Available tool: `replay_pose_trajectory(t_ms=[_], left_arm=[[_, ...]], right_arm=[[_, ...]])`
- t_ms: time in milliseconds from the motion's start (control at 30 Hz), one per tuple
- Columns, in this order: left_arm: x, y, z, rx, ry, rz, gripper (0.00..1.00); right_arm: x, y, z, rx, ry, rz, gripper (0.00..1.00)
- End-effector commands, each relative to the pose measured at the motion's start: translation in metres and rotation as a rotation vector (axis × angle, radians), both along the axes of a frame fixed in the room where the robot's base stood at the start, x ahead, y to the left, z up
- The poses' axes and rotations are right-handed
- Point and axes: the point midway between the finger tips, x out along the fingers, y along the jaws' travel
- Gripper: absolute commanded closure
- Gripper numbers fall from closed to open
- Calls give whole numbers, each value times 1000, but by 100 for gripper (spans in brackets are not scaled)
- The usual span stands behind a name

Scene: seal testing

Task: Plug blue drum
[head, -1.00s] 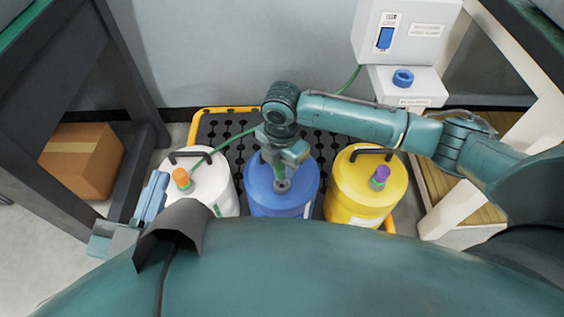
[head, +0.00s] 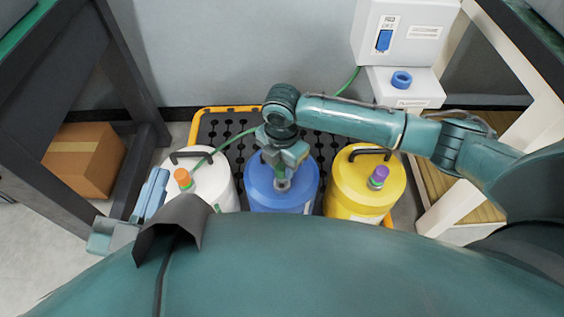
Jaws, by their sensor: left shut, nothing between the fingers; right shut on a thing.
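The blue drum (head: 262,195) stands in the middle of a row of three. My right gripper (head: 282,174) points down over its top opening (head: 282,185). It is shut on a small greenish piece, mostly hidden by the fingers. I cannot tell whether this piece is seated in the opening or just above it. A blue ring-shaped cap (head: 401,79) sits on the white ledge at the back right. My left gripper (head: 150,193) is shut and empty, left of the white drum.
A white drum (head: 212,185) with an orange plug (head: 183,178) and a yellow drum (head: 358,190) with a purple plug (head: 379,175) flank it. All stand on a black, yellow-edged pallet (head: 217,124). A green hose (head: 228,139) runs behind my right arm. Shelves stand on both sides.

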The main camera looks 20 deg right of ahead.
Motion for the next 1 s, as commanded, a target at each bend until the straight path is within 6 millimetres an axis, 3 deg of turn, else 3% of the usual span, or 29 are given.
replay_pose_trajectory(t_ms=[1000], left_arm=[[0, 0, -1, 1, 1, -1, 100]], right_arm=[[0, 0, -15, 0, 0, -1, 93]])
